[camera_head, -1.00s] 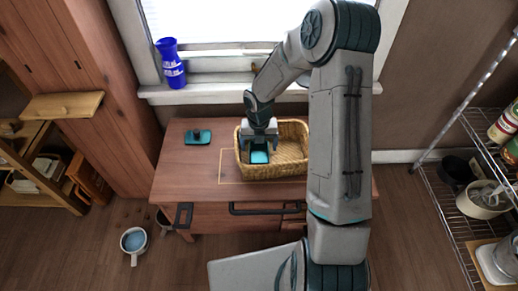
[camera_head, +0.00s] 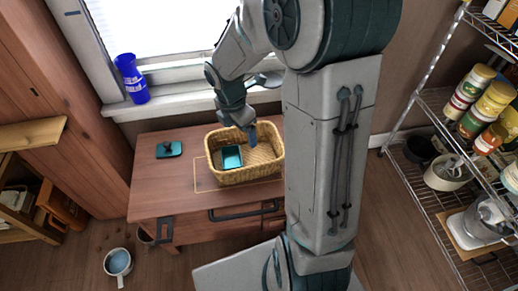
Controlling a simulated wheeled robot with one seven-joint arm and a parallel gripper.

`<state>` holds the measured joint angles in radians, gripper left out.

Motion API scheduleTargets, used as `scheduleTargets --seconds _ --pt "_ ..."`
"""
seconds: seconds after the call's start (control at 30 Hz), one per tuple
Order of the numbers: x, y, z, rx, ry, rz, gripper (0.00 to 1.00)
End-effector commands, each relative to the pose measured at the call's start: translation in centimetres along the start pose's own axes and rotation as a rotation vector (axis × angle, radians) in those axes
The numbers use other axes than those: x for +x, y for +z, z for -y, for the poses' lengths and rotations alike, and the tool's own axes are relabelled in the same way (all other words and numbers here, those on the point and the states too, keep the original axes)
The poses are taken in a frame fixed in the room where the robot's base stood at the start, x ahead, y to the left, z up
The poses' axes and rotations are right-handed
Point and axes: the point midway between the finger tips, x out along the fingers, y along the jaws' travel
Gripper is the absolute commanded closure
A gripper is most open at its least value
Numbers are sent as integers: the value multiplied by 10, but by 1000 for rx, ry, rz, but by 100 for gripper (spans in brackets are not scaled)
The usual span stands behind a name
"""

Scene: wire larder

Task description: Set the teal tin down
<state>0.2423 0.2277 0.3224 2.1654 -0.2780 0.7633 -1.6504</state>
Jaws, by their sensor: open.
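The teal tin (camera_head: 232,157) rests inside the wicker basket (camera_head: 240,176), toward its left side. The basket stands on the wooden table (camera_head: 165,197). My gripper (camera_head: 252,138) is open and empty, at the back of the basket, above and to the right of the tin and apart from it. Its fingers show only in part.
A teal item with a dark knob (camera_head: 168,149) lies on the table left of the basket. A blue vase (camera_head: 132,80) stands on the windowsill. A wire shelf (camera_head: 436,190) with jars and pots is at the right.

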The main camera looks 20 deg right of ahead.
Motion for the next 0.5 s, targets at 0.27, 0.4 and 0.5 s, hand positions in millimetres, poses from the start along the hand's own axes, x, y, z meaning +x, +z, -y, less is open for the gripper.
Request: scheduleTargets --seconds 0.27,0.4,0.5 --pt "-51 -10 58 743 43 7 15" --pt "-69 -18 88 1117 66 -29 15" --pt "-79 -26 108 1377 73 -71 15"
